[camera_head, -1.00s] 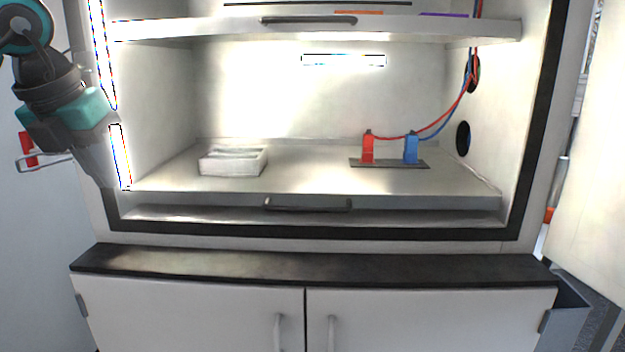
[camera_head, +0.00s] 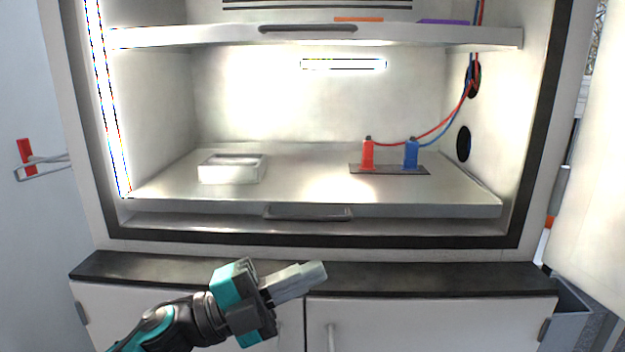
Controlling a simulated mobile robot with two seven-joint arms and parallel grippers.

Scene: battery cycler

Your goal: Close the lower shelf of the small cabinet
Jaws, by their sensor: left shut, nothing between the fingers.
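The lower shelf (camera_head: 320,190) of the small cabinet (camera_head: 82,130) is a pale sliding tray with a dark handle (camera_head: 308,213) at the middle of its front edge. A white open box (camera_head: 231,170) sits on its left part, and a red and a blue connector stand on a dark plate (camera_head: 389,169) on its right. My left gripper (camera_head: 318,272) is shut and empty, in front of the dark ledge below the handle, apart from the shelf. My right gripper is not in view.
The upper shelf (camera_head: 200,36) with its own handle hangs above. A dark ledge (camera_head: 450,278) and white lower doors (camera_head: 420,325) lie below the opening. An open door (camera_head: 595,170) stands at right. Red and blue cables run up the right inside wall.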

